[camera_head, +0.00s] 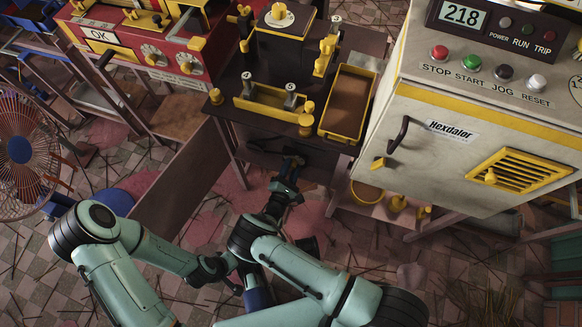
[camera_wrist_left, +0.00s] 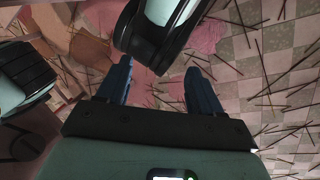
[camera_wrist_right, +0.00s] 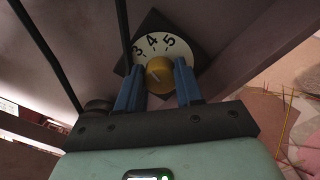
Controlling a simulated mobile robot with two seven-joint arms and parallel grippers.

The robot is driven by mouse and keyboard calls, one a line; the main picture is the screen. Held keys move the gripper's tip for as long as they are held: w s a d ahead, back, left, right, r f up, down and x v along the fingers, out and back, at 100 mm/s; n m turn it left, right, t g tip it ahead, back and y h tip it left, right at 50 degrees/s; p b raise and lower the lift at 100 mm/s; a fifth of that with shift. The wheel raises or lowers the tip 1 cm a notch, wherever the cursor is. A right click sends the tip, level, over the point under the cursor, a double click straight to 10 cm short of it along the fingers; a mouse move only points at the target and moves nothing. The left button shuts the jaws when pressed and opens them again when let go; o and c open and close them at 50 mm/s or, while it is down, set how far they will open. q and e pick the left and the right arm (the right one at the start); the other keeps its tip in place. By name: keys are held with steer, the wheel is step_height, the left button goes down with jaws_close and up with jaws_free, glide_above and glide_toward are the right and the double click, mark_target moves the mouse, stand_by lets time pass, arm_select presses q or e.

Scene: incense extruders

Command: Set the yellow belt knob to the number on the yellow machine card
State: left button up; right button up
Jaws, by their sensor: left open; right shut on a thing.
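The yellow belt knob (camera_wrist_right: 159,73) sits on a pale round dial (camera_wrist_right: 172,47) with a dark square backing in the right wrist view. The digits 3, 4 and 5 show on the dial's upper part; its lower part is hidden. A light line on the knob slants to the upper left. My right gripper (camera_wrist_right: 158,82) is shut on the knob, one blue finger on each side; in the head view it reaches beneath the dark machine table (camera_head: 255,112). My left gripper (camera_wrist_left: 160,88) is open and empty above the floor. I cannot identify a readable yellow machine card.
A cream cabinet (camera_head: 440,110) showing 218 stands at right. A red machine (camera_head: 130,45) and a fan (camera_head: 20,150) are at left. A yellow-rimmed tray (camera_head: 348,103) lies on the table. Dark rods (camera_wrist_right: 45,55) pass near my right gripper.

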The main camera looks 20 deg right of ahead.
arm_select(q)
steer(key=shift+s+d+r+p, duration=0.35)
steer(key=shift+s+r, duration=0.1)
steer(key=shift+s, duration=0.15)
arm_select(e)
steer(key=shift+s+f+m, duration=0.1)
steer(key=shift+f+m, duration=0.05)
steer(key=shift+m, duration=1.45)
arm_select(q)
steer(key=shift+s, duration=0.1)
arm_select(e)
steer(key=shift+a, duration=0.1)
steer(key=o, duration=1)
arm_select(q)
steer(key=shift+a, duration=0.1)
arm_select(e)
steer(key=shift+o, duration=0.2)
